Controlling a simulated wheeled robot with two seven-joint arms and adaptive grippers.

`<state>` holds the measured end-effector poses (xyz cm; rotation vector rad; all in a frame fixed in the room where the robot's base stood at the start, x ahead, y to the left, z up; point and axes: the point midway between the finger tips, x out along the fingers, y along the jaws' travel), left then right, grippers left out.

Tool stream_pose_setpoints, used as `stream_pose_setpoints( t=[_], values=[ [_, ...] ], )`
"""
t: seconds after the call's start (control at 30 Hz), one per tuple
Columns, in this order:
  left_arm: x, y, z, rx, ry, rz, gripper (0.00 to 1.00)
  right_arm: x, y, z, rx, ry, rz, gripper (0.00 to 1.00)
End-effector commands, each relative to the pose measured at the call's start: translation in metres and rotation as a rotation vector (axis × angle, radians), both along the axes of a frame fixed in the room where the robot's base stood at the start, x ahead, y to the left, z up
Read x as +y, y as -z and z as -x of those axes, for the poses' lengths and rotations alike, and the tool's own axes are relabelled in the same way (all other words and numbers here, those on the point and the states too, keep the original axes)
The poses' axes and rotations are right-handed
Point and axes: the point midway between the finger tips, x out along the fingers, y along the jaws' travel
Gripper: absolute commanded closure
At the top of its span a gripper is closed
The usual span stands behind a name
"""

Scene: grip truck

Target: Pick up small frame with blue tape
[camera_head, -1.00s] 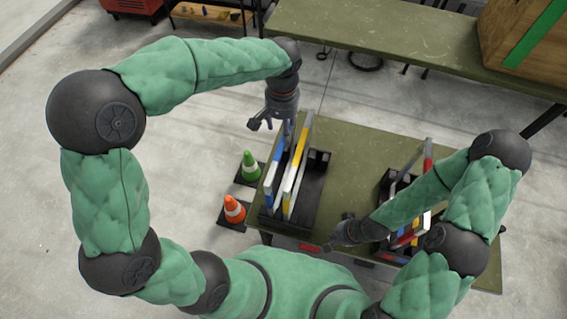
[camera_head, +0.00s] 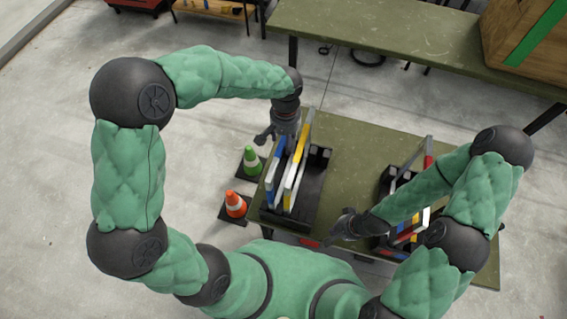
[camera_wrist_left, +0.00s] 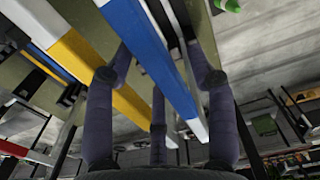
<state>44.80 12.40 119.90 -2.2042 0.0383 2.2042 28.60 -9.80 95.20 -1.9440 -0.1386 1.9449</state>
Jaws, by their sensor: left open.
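The small frame with blue and white tape (camera_head: 272,176) stands upright in a black rack on the table, at the left of the rack. My left gripper (camera_head: 276,142) is at the far upper end of this frame, open. In the left wrist view, the blue and white bar (camera_wrist_left: 152,48) runs between the spread fingers of the left gripper (camera_wrist_left: 165,75); I cannot tell whether they touch it. A yellow and white frame (camera_head: 300,150) stands close beside it on the right. My right gripper (camera_head: 343,226) is over the table's near part; its finger opening is unclear.
The black rack (camera_head: 312,187) sits on the green table (camera_head: 352,160). A second rack (camera_head: 385,190) with taped frames stands at the right, partly behind my right arm. Green (camera_head: 251,160) and orange (camera_head: 236,204) cones stand on the floor left of the table.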

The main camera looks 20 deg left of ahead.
Motion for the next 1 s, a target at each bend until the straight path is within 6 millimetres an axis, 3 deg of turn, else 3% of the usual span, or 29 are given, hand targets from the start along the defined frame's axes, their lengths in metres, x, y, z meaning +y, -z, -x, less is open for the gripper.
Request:
stream_pose_setpoints(
  t=[0.03,0.2,0.23,0.67,0.87,1.0],
  values=[
    [0.0,0.0,0.0,0.0,0.0,0.0,0.5,0.0,0.0,0.0,0.0,0.0,0.0,1.0],
    [0.0,0.0,0.0,0.0,0.0,0.0,0.98,0.0,0.0,0.0,0.0,0.0,0.0,1.0],
    [0.0,0.0,0.0,0.0,0.0,0.0,1.0,0.0,0.0,0.0,0.0,0.0,0.0,1.0],
    [0.0,-0.008,-0.002,-0.005,-0.001,0.001,1.0,0.0,0.0,0.0,0.0,0.0,0.0,1.0],
    [0.0,-0.041,-0.002,-0.009,-0.001,0.002,1.0,0.0,0.002,0.0,0.0,0.0,0.0,1.0],
    [-0.001,-0.075,-0.002,-0.009,-0.001,0.001,1.0,0.0,0.003,0.0,0.0,0.0,0.0,1.0]
  ],
)
